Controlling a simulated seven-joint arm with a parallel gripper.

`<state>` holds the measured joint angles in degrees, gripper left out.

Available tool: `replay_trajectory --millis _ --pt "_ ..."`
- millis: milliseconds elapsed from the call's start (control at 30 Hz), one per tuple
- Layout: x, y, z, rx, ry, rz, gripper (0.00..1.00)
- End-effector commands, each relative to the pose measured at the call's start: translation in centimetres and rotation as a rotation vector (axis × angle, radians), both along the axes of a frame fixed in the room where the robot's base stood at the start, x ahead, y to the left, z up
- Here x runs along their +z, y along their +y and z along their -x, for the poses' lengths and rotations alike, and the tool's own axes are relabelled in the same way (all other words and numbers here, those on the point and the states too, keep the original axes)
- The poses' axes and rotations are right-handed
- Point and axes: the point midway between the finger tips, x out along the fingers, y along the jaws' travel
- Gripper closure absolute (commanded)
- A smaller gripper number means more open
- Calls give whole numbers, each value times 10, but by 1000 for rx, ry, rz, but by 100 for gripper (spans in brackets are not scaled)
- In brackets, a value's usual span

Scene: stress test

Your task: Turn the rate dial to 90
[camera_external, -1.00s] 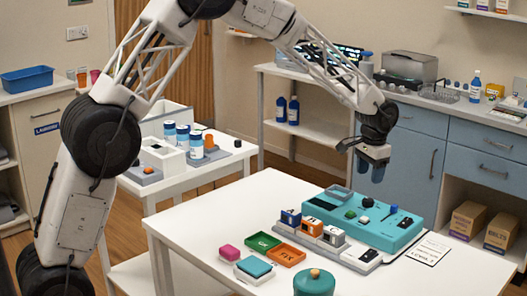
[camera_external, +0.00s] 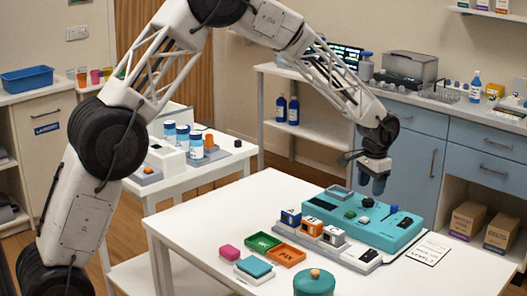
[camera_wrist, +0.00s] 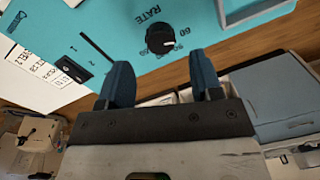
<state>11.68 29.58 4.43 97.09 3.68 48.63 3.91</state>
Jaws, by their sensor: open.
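The rate dial (camera_wrist: 160,40) is a round black knob on a teal panel (camera_wrist: 110,25), with the printed word RATE beside it. A white mark on the knob points to the lower right in the wrist view, toward small printed numbers; one looks like 60, the others are hard to read. In the external view the dial (camera_external: 367,202) sits on the teal device (camera_external: 345,215) at the table's back right. My gripper (camera_external: 374,186) is open and empty, above and close to the dial. Its two blue fingers (camera_wrist: 163,84) stand apart in the wrist view, with the knob beyond their tips.
Green and orange trays (camera_external: 287,254) and a teal lidded pot (camera_external: 314,283) are nearer. A printed card (camera_external: 428,249) lies at right.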

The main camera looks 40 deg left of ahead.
Motion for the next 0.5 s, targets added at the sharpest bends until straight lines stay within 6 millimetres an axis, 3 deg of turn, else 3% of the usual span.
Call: replay_trajectory --millis 200,500 --pt "-27 1 0 0 1 0 41" --pt "-46 2 0 0 1 0 41"
